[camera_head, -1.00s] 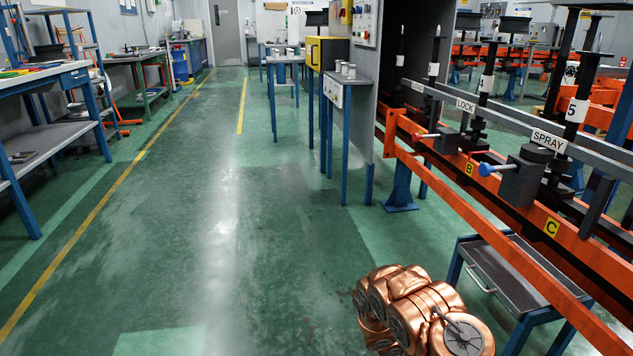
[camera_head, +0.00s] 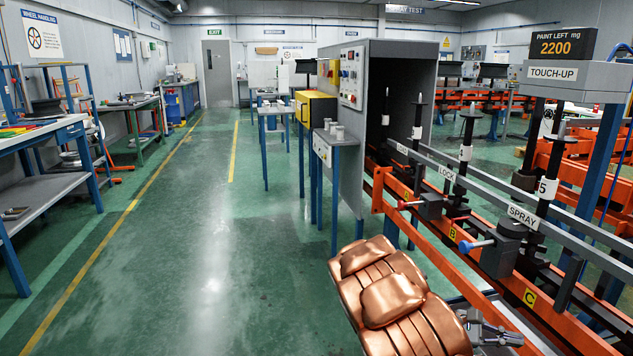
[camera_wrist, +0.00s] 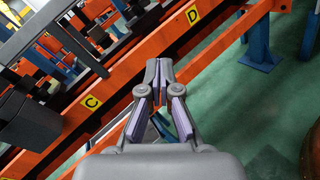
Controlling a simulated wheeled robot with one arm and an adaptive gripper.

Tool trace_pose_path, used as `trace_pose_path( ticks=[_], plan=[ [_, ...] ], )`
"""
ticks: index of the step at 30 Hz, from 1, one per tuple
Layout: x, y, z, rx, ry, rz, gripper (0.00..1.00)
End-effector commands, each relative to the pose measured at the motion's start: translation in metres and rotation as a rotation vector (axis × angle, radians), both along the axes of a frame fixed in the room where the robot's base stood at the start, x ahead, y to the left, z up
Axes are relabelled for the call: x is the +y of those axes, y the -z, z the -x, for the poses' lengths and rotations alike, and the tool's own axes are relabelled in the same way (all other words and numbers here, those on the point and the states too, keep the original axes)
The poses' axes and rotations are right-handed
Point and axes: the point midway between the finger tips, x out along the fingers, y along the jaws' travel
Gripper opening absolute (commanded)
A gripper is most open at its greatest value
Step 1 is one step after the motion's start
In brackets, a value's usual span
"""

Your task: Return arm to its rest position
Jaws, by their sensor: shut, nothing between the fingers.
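My gripper (camera_wrist: 158,75) shows in the wrist view with its fingers together and nothing between them. It hangs in front of an orange rail (camera_wrist: 180,42) with yellow C and D labels; I cannot tell the exact gap. In the head view my copper-coloured arm is folded at the bottom centre, left of the orange rail (camera_head: 452,262). Grey gripper parts (camera_head: 488,328) show beside the arm, at the lower right, close to the rail. The arm's lower part is cut off by the picture edge.
Black spindles (camera_head: 466,150) stand along the rail at the right, with LOCK and SPRAY signs. A grey booth (camera_head: 388,85) and a small table with cups (camera_head: 338,140) stand ahead. A workbench (camera_head: 40,140) is at the left. The green floor (camera_head: 200,250) between is clear.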

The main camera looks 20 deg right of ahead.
Motion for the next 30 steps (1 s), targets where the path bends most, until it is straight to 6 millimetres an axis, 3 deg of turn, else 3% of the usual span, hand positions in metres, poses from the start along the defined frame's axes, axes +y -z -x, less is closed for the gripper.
trace_pose_path(
  ticks=[1, 9, 20, 30],
  plan=[
    [0.009, -0.027, 0.007, -0.041, 0.023, -0.004, 0.00],
    [0.057, -0.093, 0.042, -0.240, 0.142, -0.064, 0.00],
    [0.134, -0.157, 0.078, -0.499, 0.271, -0.208, 0.00],
    [0.216, -0.207, 0.100, -0.717, 0.361, -0.408, 0.00]
  ],
)
